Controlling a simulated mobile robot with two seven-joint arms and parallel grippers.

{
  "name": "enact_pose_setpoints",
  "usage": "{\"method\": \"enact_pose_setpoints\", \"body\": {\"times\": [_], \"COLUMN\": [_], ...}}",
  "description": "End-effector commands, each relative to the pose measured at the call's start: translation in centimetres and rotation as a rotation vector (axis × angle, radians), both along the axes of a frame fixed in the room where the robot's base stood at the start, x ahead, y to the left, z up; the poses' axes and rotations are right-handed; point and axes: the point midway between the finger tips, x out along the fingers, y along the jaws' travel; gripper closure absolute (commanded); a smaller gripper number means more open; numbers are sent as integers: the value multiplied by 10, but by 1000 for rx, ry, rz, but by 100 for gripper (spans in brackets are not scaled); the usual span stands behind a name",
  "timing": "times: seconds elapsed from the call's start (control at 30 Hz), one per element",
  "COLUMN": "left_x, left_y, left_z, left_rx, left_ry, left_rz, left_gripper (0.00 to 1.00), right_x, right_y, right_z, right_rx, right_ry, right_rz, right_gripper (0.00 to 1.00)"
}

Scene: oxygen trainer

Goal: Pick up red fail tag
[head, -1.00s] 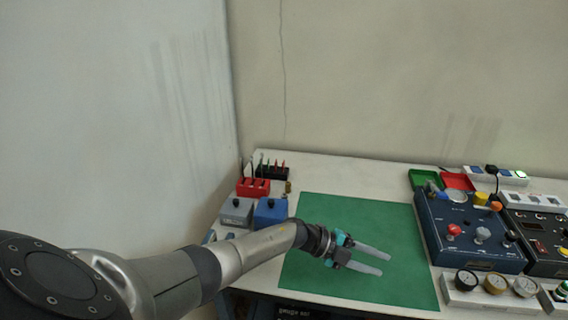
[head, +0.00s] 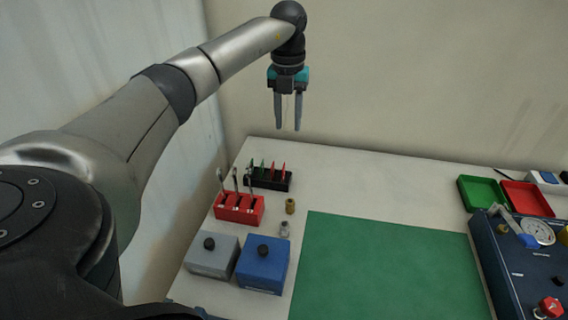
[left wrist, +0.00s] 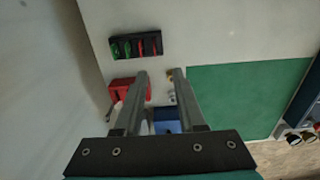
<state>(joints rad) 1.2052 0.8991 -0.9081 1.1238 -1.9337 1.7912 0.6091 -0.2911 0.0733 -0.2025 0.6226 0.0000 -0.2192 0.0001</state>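Two red tags (head: 283,170) stand at the right end of a black rack (head: 270,186), beside green tags (head: 251,164). The rack is at the back left of the table. In the left wrist view the red tags (left wrist: 156,46) show in the rack (left wrist: 136,57), beyond the fingertips. My left gripper (head: 288,125) hangs high above the back of the table, fingers pointing down, open and empty. In the left wrist view its fingers (left wrist: 159,75) are apart with nothing between them. My right gripper is not in view.
A red holder (head: 238,211) with upright tools stands in front of the rack. Grey (head: 212,258) and blue (head: 263,268) boxes stand nearer. A brass fitting (head: 290,206) is close by. The green mat (head: 380,265) is clear. Walls stand at left and behind.

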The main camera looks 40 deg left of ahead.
Motion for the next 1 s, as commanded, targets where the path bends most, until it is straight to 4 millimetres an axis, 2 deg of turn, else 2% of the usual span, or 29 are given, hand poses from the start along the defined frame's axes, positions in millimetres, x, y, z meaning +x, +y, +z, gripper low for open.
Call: {"method": "enact_pose_setpoints", "body": {"times": [0.13, 0.3, 0.5, 0.77, 1.0], "left_x": [-3, -3, -2, -2, -5], "left_y": [3, 3, 3, 4, 10], "left_z": [-17, -54, -89, -103, -136], "left_rx": [13, 10, 9, 9, 8], "left_ry": [9, 10, 6, 5, 7], "left_rz": [5, 5, 4, 4, 4], "left_gripper": [61, 61, 61, 61, 61], "right_x": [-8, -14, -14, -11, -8], "right_y": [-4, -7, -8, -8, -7], "right_z": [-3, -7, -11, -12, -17], "right_rx": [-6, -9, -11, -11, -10], "right_ry": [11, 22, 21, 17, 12], "right_rz": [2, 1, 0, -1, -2], "right_gripper": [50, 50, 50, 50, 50]}}
